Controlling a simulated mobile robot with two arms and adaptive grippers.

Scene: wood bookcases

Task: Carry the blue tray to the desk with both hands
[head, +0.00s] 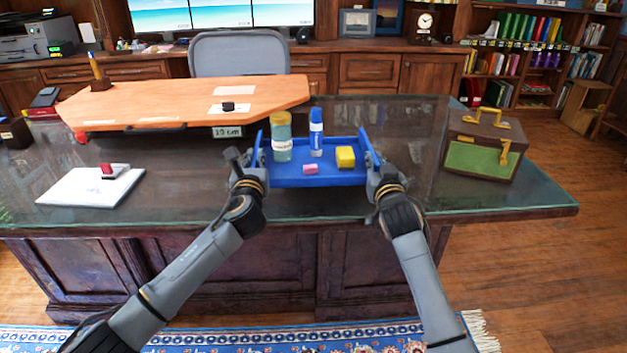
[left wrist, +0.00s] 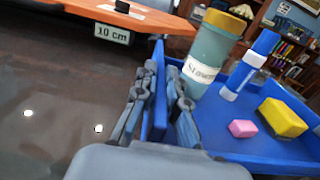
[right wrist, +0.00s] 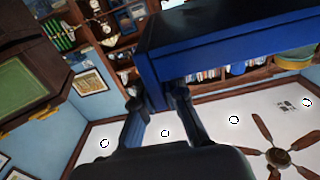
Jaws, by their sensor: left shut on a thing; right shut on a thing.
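The blue tray (head: 320,181) is level at the desk's (head: 190,205) near middle, between my two grippers; I cannot tell from the head view whether it touches the glass top. It carries a jar with a yellow lid (head: 282,140), an upright blue-and-white glue stick (head: 317,135), a pink eraser (head: 310,169) and a yellow sponge (head: 345,157). My left gripper (left wrist: 160,105) is shut on the tray's left wall. My right gripper (right wrist: 157,105) is shut on its right wall; the right wrist view shows the tray's blue side (right wrist: 235,45) between the fingers.
A brown-and-green case (head: 483,148) stands on the right. Papers with a red stamp (head: 92,186) lie on the left. A grey chair (head: 238,53) is behind. Bare glass lies beside the tray.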

